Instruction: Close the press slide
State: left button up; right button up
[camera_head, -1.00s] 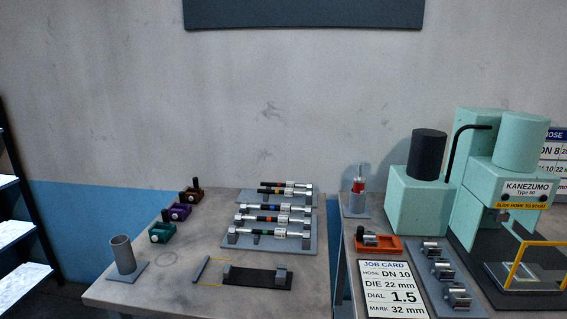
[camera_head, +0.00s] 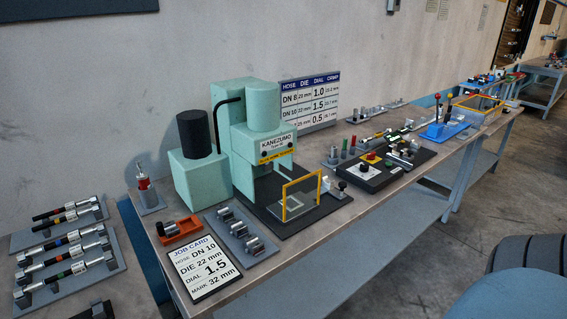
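The mint-green press (camera_head: 238,142) labelled KANEZUMO stands on the long bench in the head view. Its slide (camera_head: 296,204) is a grey plate low at the front, outside the press body on the black base plate. A yellow frame (camera_head: 301,181) stands upright around the slide's front side. A yellow strip on the press reads something like "slide home to start". Neither of my grippers shows in the head view.
A job card (camera_head: 205,266), a grey rack of metal dies (camera_head: 241,233) and an orange tray (camera_head: 180,229) lie left of the press. A black control box (camera_head: 369,166) with a red button stands to its right. A hose rack (camera_head: 64,248) is at far left.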

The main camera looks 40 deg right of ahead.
aim_at(286, 211)
jog(key=z, duration=1.55)
